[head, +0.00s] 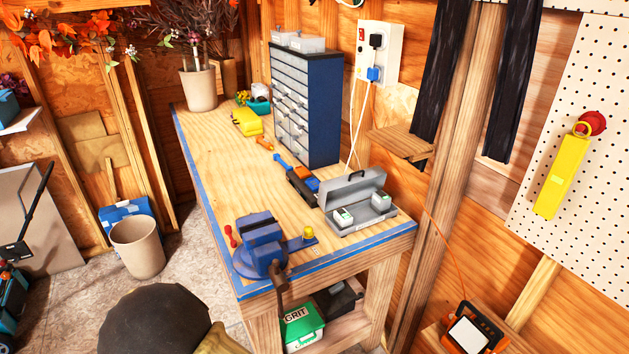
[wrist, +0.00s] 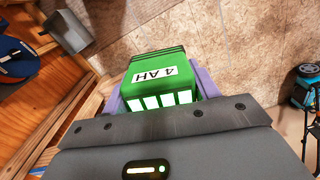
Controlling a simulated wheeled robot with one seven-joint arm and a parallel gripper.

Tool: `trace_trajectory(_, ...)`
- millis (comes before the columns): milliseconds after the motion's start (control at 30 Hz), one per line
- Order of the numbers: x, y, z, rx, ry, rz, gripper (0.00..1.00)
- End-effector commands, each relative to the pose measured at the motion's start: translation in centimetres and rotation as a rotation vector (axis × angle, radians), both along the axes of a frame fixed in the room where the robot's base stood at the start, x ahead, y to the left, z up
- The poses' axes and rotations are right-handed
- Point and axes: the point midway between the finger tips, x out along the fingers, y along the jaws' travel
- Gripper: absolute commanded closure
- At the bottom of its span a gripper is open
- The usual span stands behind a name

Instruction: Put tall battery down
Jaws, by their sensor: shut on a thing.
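A green battery (wrist: 158,67) with a white "4 AH" label and a row of white panels on its near end is in my gripper (wrist: 160,88) in the wrist view. Purple pads show on both sides of it, and my gripper is shut on it. Paved floor shows behind and to the right of the battery, with wood to its left. Neither my gripper nor the battery can be made out in the head view.
The wooden workbench (head: 212,150) holds a blue vise (head: 262,245), an open grey case (head: 368,222) with small green-and-white items, and a drawer cabinet (head: 305,110). Its middle left is clear. A green "GRIT" box (head: 301,328) sits below. A bin (head: 137,247) stands on the floor.

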Motion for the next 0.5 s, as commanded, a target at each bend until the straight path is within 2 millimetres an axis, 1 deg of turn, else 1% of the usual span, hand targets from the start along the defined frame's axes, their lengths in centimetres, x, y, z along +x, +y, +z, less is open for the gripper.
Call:
trace_trajectory(100, 0.2, -0.1, 0.1, 0.001, -0.001, -0.003, 0.72)
trace_trajectory(333, 2.7, -2.0, -0.2, 0.001, 0.000, -0.019, 0.72)
trace_trajectory(500, 4.8, -3.8, -0.3, 0.001, 0.000, -0.034, 0.72)
